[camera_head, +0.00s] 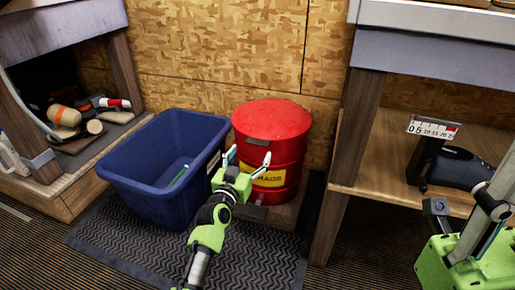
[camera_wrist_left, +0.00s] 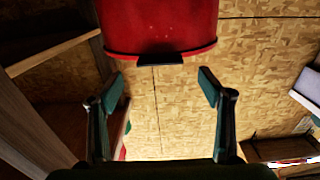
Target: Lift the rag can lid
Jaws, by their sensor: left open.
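The red rag can (camera_head: 284,165) stands by the wall with a yellow "RAGS" label, partly hidden by my left gripper. Its red lid (camera_head: 272,119) sits flat on top, with a dark tab (camera_head: 258,142) on its front edge. My left gripper (camera_head: 248,161) is open and empty in front of the can, its fingertips near the tab and upper side. In the left wrist view, a red surface (camera_wrist_left: 160,25) with a dark tab (camera_wrist_left: 160,59) shows beyond and between the spread fingers of my left gripper (camera_wrist_left: 163,82). A green part of my right arm shows at the lower right.
A blue bin (camera_head: 130,178) stands left of the can on a dark mat (camera_head: 265,262). A workbench (camera_head: 340,170) stands close on the right, with a black tool (camera_head: 455,168) on its lower shelf. A shelf (camera_head: 62,188) with several items is at left.

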